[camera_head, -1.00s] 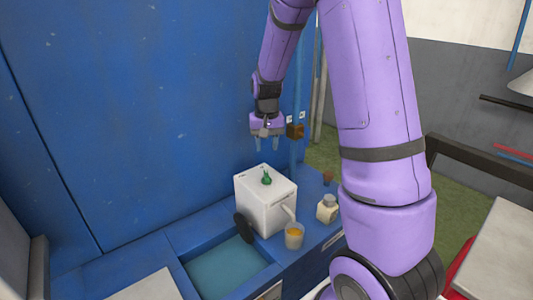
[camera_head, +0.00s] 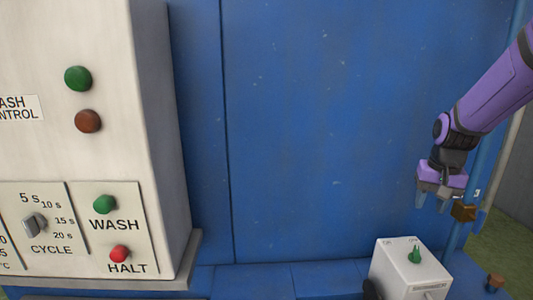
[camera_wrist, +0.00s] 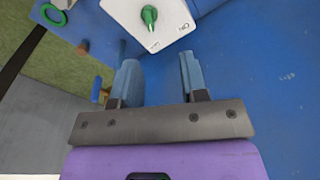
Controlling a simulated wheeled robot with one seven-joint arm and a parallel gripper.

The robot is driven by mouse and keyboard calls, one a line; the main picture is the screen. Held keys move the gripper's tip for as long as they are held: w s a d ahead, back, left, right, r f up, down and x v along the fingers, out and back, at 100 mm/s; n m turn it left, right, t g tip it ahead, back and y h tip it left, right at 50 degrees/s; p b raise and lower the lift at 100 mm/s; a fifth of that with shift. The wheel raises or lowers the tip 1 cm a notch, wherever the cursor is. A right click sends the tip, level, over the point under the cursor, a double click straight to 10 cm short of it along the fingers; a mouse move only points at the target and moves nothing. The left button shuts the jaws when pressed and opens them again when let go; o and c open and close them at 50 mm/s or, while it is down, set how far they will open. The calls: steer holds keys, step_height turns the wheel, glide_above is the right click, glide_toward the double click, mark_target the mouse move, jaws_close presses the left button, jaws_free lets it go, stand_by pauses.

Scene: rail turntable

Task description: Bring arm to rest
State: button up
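My purple arm reaches in from the right edge of the head view. My gripper (camera_head: 431,203) hangs pointing down, above and behind a white box (camera_head: 395,262) with a green knob (camera_head: 414,254) on top. In the wrist view my gripper (camera_wrist: 158,80) has its two blue-grey fingers spread apart, with nothing between them. The white box (camera_wrist: 121,12) and its green knob (camera_wrist: 149,16) lie beyond the fingertips there, apart from them.
A cream control panel (camera_head: 160,130) with WASH (camera_head: 104,204) and HALT (camera_head: 119,253) buttons and a CYCLE dial (camera_head: 34,224) stands left. A blue wall (camera_head: 330,130) is behind. A blue pipe with a brown fitting (camera_head: 463,212) is close to my gripper.

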steer(key=s+a+r+n+t, duration=0.1)
steer(key=s+a+r, duration=0.2)
steer(key=s, duration=0.4)
steer(key=s+a+r+n+t, duration=0.1)
steer(key=s+a+r+n, duration=0.1)
steer(key=s+r, duration=0.3)
steer(key=s+a+r+n+t, duration=0.1)
steer(key=s+a+r, duration=0.3)
steer(key=s, duration=0.7)
steer(key=shift+a+r+n+t, duration=0.3)
steer(key=shift+r+t, duration=0.05)
steer(key=shift+t, duration=0.25)
